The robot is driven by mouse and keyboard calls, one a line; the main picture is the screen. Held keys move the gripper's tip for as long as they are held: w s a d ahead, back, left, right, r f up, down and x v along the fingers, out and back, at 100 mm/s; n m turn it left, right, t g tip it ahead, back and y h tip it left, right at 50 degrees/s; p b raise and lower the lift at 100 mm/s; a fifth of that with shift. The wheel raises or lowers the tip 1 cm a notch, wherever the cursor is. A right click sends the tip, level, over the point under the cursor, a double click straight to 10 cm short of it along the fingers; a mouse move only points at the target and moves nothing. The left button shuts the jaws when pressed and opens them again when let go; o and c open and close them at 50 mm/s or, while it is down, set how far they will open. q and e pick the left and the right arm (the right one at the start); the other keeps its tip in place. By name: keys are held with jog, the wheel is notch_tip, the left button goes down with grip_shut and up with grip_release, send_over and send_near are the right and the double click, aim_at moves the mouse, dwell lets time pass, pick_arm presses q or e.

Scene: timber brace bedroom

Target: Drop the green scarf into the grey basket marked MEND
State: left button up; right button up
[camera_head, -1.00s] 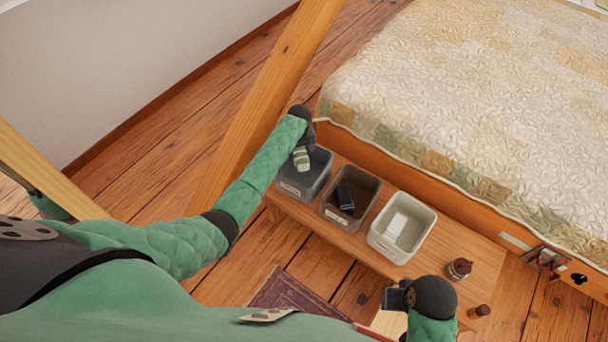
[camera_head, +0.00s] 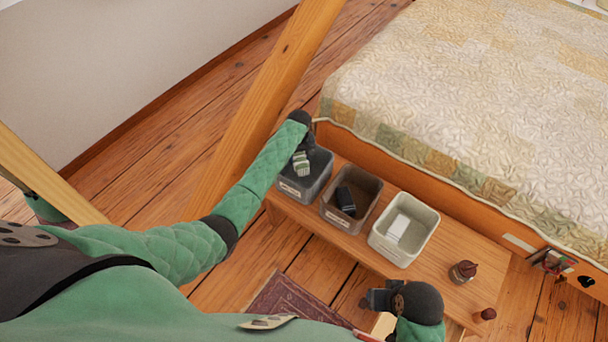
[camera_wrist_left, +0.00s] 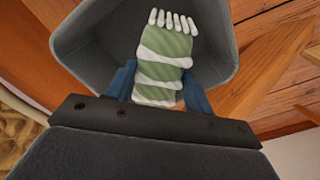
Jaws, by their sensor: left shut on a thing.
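The green scarf, with white stripes and a white fringe, hangs at the left end basket in the head view (camera_head: 301,165). It fills the middle of the left wrist view (camera_wrist_left: 168,45). My left gripper (camera_head: 303,153) is shut on it, with a blue finger on each side in the left wrist view. The scarf is over the mouth of the dark grey basket (camera_head: 293,193), whose inner wall (camera_wrist_left: 85,45) surrounds it in the left wrist view. The basket's label is too small to read. My right gripper (camera_head: 379,299) is low in the head view, its jaws unclear.
A middle brownish basket (camera_head: 340,219) holds a dark item (camera_head: 346,199). A pale basket (camera_head: 401,250) holds a white item (camera_head: 397,228). All stand on a wooden bench (camera_head: 440,273) beside the bed (camera_head: 470,90). A slanting timber brace (camera_head: 262,90) is close to my left arm.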

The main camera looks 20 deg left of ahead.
pick_arm(q)
jog(key=o, duration=1.1)
jog(key=shift+r, duration=0.1)
notch_tip(320, 180, up, 8)
jog(key=shift+f, duration=0.2)
